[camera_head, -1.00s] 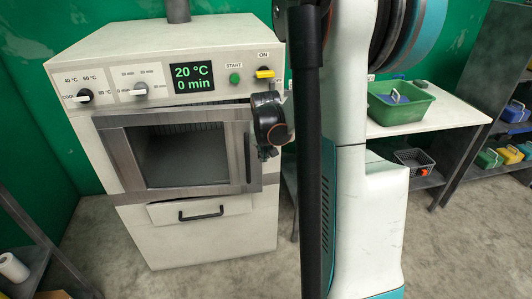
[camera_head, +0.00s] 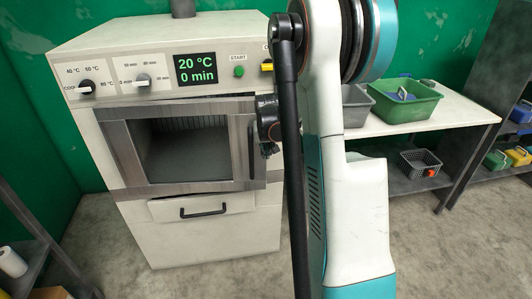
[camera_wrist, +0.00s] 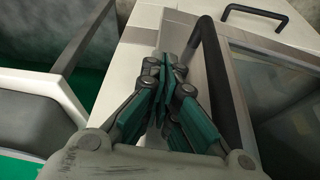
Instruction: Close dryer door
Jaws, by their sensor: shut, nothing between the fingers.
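The white dryer (camera_head: 215,235) stands at left in the head view. Its grey-framed door (camera_head: 125,150) has a dark window and a vertical dark handle at the right side. The door looks slightly ajar, with a dark gap along its top edge. In the wrist view, the handle (camera_wrist: 222,85) and window (camera_wrist: 275,95) lie at right. My gripper (camera_wrist: 166,68) is shut and empty, over the door-edge area, to the left of the handle in that view. I cannot tell whether it touches the door. In the head view my arm hides most of the gripper.
A drawer handle (camera_head: 204,212) sits below the door. A side table (camera_head: 430,120) at right holds a green bin (camera_head: 405,105) and a grey bin. A dark shelf (camera_head: 35,240) stands at the left edge. The floor in front of the dryer is clear.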

